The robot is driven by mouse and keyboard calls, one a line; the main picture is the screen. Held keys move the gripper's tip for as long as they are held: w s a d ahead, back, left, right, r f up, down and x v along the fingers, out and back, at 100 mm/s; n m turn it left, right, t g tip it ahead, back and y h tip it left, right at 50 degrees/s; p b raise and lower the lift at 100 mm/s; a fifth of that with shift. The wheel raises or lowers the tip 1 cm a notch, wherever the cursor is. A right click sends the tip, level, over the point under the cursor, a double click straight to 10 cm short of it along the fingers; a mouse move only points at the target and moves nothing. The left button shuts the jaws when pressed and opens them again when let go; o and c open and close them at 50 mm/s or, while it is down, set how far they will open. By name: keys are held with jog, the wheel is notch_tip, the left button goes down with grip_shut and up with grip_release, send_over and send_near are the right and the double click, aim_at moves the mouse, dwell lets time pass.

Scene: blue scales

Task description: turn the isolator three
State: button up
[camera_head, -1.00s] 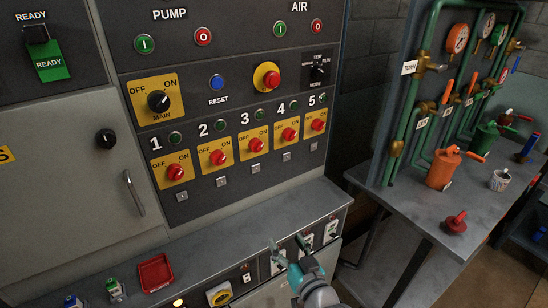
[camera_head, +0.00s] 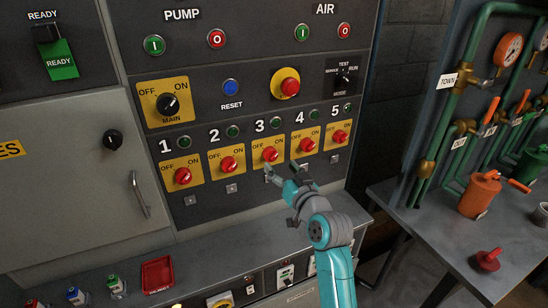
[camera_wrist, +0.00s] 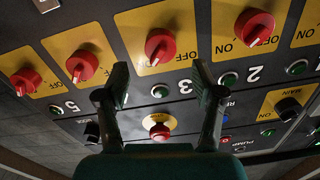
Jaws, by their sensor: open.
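Isolator three is a red rotary knob (camera_head: 270,154) on a yellow OFF/ON plate, below the label 3 on the dark panel. My gripper (camera_head: 282,170) is just in front of and slightly below it in the head view, with fingers apart and nothing between them. The wrist view is upside down; there the same knob (camera_wrist: 160,45) lies above the fingertips, across the gap between the two open fingers (camera_wrist: 161,80). The fingers look apart from the knob. Its handle is tilted much like its neighbours.
Isolator two (camera_head: 229,163) and isolator four (camera_head: 305,145) sit close on either side, with small square latches below. A grey ledge (camera_head: 200,252) with a red tray (camera_head: 158,272) juts out under the panel. A pipe bench (camera_head: 430,215) stands at right.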

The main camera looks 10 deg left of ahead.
aim_at(274, 158)
jog(key=x, duration=0.6)
jog(key=c, duration=1.1)
jog(key=shift+c, duration=0.2)
